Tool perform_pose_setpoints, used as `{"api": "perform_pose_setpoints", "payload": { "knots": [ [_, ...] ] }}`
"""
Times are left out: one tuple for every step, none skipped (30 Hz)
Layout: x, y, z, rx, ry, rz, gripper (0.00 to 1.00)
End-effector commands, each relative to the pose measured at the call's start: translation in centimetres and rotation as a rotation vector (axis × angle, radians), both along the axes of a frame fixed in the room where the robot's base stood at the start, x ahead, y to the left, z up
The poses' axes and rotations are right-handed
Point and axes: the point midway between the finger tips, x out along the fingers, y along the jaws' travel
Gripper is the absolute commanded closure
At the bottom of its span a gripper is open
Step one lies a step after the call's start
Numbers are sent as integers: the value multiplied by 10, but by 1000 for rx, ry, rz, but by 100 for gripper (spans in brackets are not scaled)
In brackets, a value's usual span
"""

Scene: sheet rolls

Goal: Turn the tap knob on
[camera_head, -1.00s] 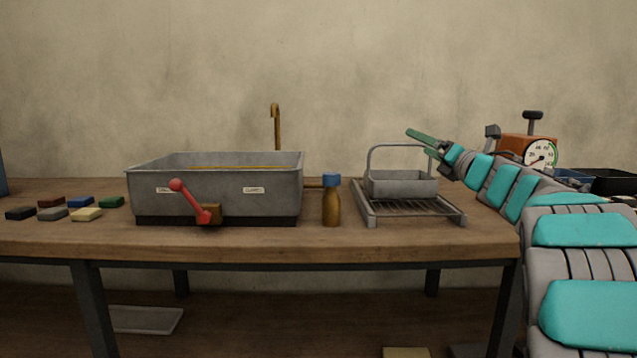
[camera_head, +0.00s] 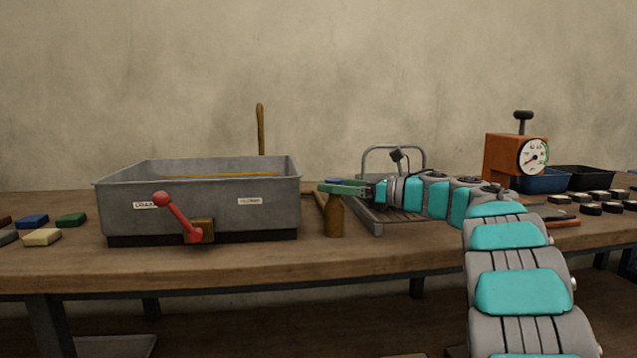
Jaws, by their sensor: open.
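The tap has a brass post (camera_head: 334,218) standing right of the grey basin, with a pipe toward the basin. The brass spout (camera_head: 261,130) rises behind the basin. My gripper (camera_head: 325,188) has green fingers and reaches in from the right, level with the knob. The fingers are open and overlap the knob in the picture. I cannot tell whether they are around it, touching it or in front of it.
The grey basin (camera_head: 270,214) has a red lever (camera_head: 178,218) on its front. A metal rack (camera_head: 376,228) with a handled basket stands under my arm. An orange gauge box (camera_head: 503,157) and dark trays (camera_head: 583,178) are at the right. Coloured blocks (camera_head: 43,237) lie at the left.

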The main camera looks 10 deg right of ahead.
Motion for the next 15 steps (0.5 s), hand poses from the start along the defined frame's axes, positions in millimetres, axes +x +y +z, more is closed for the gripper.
{"api": "perform_pose_setpoints", "payload": {
  "knots": [
    [4, 8, 1, 1, 1, 4, 12],
    [6, 12, 1, 1, 1, 4, 12],
    [10, 16, 1, 1, 1, 3, 12],
    [12, 18, 1, 1, 0, 1, 12],
    [14, 21, 1, 1, 0, 0, 12],
    [16, 25, 1, 1, 0, 0, 12],
    [18, 27, 1, 1, 0, -1, 12],
    [19, 28, 1, 1, 0, -1, 12],
    [20, 30, 1, 1, 0, -1, 12],
    [21, 31, 1, 1, 0, -2, 12],
    [21, 31, 0, 1, 0, -2, 12],
    [21, 32, 0, 1, 0, -2, 12],
    [22, 32, 0, 1, 0, -2, 12],
    [22, 32, 0, 1, 0, -2, 12],
    [22, 32, 0, 1, 0, -2, 12]
  ]
}}
